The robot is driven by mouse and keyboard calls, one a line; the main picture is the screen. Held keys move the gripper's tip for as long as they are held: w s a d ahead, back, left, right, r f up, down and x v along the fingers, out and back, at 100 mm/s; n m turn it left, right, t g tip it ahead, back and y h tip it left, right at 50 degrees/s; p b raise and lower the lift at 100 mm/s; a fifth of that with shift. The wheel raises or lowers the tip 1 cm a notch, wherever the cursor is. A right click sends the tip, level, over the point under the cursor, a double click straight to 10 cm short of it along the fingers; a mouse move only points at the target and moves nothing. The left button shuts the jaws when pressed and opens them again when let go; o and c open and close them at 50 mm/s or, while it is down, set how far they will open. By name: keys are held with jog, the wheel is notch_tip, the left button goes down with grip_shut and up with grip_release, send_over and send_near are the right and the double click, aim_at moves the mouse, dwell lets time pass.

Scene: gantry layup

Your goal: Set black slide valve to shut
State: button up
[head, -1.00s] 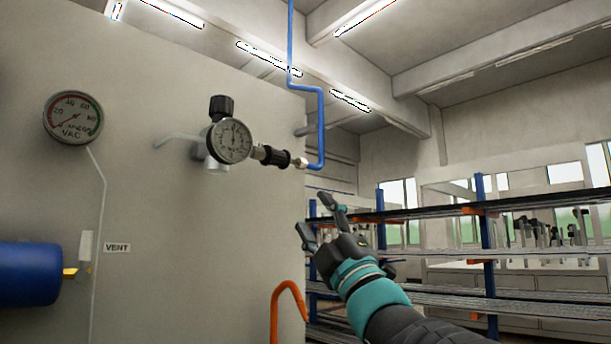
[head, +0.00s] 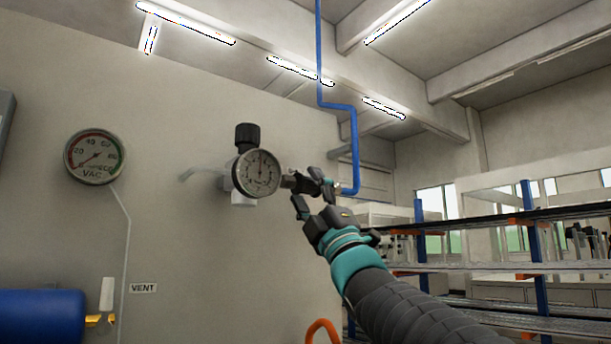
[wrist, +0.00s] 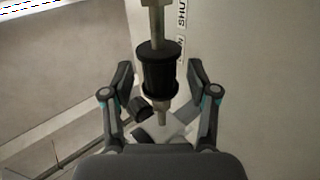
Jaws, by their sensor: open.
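The black slide valve (wrist: 160,72) is a ribbed black sleeve on a metal pipe fitting. In the wrist view it lies between the two open fingers of my gripper (wrist: 160,85), with no clear contact on either side. A wall label reading SHUT (wrist: 182,14) stands beside the bare metal stem above the sleeve. Another label, mostly hidden, lies beside the sleeve with an N showing. In the head view my gripper (head: 312,191) is at the fitting right of the regulator gauge (head: 257,173), and its fingers mostly hide the sleeve.
A blue pipe (head: 354,150) runs up from the fitting. The regulator's black knob (head: 247,137) is above its gauge. A VAC gauge (head: 95,157), VENT label (head: 143,288) and blue cylinder (head: 40,315) are left. Racks (head: 470,268) stand right.

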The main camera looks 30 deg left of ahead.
jog(key=shift+x, duration=0.9)
